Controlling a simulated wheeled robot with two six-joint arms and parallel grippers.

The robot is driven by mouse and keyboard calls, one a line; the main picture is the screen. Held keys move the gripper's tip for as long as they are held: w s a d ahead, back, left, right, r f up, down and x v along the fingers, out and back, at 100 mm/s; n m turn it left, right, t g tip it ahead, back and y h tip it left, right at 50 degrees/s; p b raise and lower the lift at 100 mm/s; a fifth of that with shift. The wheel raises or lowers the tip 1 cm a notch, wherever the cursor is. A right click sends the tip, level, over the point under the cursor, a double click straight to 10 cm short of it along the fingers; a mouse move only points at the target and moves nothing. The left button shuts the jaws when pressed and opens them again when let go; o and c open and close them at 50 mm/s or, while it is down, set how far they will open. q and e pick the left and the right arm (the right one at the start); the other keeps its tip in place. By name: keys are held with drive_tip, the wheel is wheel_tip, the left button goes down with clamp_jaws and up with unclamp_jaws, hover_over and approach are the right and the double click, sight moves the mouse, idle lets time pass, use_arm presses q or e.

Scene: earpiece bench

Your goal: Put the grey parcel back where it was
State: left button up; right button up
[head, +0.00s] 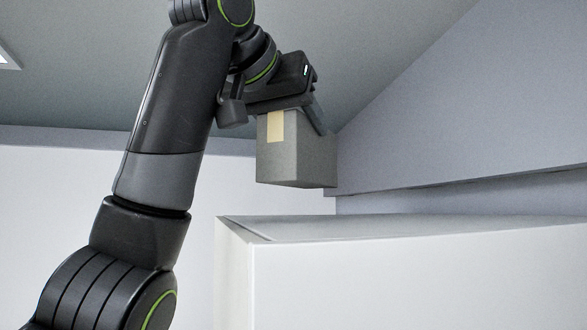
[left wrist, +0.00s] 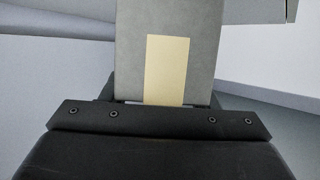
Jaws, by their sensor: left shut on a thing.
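The grey parcel (head: 292,155) is a box with a strip of tan tape. It hangs in the air in the head view, above and behind the left end of a white cabinet-like block. My left gripper (head: 290,104) is shut on the parcel from above. In the left wrist view the parcel (left wrist: 130,50) stands out beyond the dark gripper body (left wrist: 160,118), its tape facing the camera. The fingertips are mostly hidden there. My right gripper is in neither view.
The white block (head: 400,270) has a flat top (head: 420,224) that looks bare where it shows. A grey sloped panel (head: 470,110) and a ledge rise behind it on the right. A white wall (head: 70,200) is at the left.

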sight(296, 185)
use_arm(q)
drive_tip(key=shift+s+d+f, duration=0.15)
drive_tip(key=shift+f, duration=0.95)
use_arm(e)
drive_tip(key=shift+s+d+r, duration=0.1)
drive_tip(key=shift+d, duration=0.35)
use_arm(q)
drive_tip(key=shift+f, duration=1.45)
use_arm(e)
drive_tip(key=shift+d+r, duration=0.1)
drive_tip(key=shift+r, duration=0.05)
use_arm(q)
drive_tip(key=shift+f, duration=0.25)
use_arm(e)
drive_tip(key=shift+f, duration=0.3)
use_arm(q)
drive_tip(key=o, duration=1.1)
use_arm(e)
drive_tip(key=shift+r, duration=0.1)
use_arm(q)
drive_tip(key=shift+r, duration=0.15)
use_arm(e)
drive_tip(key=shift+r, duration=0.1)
